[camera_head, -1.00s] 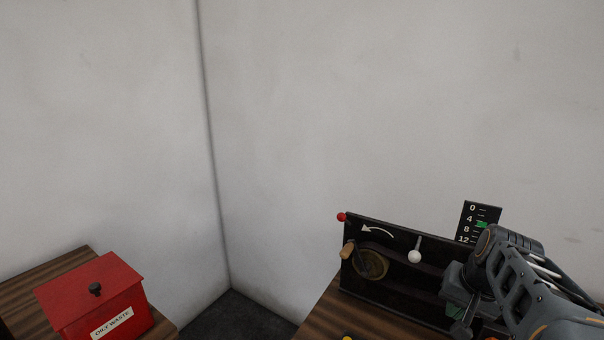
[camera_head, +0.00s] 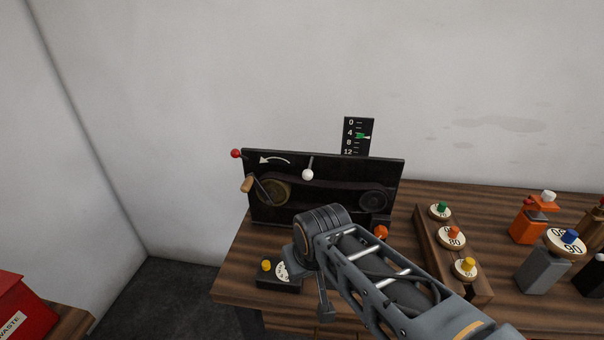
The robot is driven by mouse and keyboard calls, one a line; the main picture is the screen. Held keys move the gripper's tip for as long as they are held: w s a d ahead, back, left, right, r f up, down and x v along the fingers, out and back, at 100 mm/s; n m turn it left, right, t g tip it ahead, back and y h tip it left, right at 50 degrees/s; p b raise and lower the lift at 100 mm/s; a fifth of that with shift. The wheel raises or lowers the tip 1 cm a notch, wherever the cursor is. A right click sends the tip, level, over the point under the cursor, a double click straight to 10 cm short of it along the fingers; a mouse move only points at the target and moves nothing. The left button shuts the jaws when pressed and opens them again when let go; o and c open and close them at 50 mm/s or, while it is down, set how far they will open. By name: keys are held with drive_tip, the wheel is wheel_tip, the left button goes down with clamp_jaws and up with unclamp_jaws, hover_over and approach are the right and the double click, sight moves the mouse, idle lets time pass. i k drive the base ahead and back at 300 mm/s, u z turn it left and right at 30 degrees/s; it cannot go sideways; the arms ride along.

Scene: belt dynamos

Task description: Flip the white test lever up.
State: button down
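The white test lever (camera_head: 308,174) is on the front of the black belt dynamo panel (camera_head: 330,166) on the wooden bench. Its white ball hangs below its short rod, so the lever points down. My arm rises from the lower right, and its bent joint is in front of the panel's lower edge, below the lever and apart from it in the picture.
The panel carries a red ball (camera_head: 236,153), a wooden-handled crank (camera_head: 248,184) and a scale (camera_head: 357,148) with a green pointer near 4. A yellow-knobbed block (camera_head: 266,266) sits in front. A knobbed wooden rack (camera_head: 440,262) and small containers stand right. A red waste box (camera_head: 22,305) is left.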

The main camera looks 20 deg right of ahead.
sight(307, 175)
drive_tip(key=z, duration=0.9)
drive_tip(key=k, duration=0.6)
drive_tip(key=u, duration=0.8)
